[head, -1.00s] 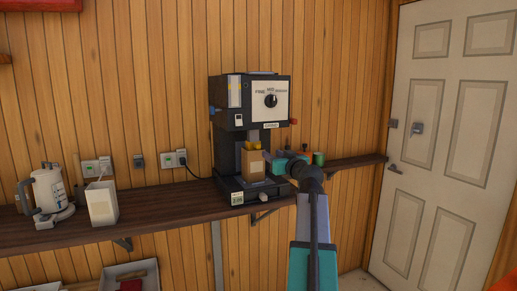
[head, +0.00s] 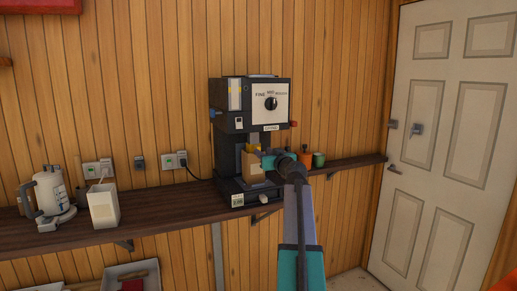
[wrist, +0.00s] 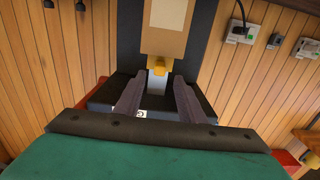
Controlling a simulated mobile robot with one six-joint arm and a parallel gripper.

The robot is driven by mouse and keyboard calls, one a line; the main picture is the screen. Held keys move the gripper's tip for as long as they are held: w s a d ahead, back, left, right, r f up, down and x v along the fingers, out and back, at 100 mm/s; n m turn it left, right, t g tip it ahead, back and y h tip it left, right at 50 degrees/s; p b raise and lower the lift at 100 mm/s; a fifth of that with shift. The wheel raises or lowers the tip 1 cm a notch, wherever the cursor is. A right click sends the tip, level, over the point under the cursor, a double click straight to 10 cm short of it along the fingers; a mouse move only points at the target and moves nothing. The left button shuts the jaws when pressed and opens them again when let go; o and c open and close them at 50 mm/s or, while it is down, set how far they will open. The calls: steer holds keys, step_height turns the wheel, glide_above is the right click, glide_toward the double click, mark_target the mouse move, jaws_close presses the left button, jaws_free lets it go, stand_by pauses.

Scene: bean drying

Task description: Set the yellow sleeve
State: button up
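The yellow sleeve (head: 254,147) is at the lower end of the grinder's grey spout, just above the tan paper bag (head: 252,167). In the wrist view, which is upside down, the yellow sleeve (wrist: 158,68) lies just beyond the fingertips, between the bag (wrist: 165,28) and the pale spout (wrist: 156,84). My gripper (head: 265,160) is in front of the bag, at its right side. In the wrist view my gripper (wrist: 158,82) is open, with its two dark fingers apart and neither visibly touching the sleeve. I cannot tell how the sleeve sits on the spout.
The black grinder (head: 230,152) with its dial stands on a dark wooden shelf (head: 160,211). An orange container (head: 305,155) and a green cup (head: 319,160) stand to its right. A white kettle (head: 50,194) and a white box (head: 104,208) stand at the left.

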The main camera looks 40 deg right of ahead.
mark_target(259, 148)
steer(key=shift+p+x, duration=0.8)
steer(key=shift+x, duration=1.95)
jaws_close()
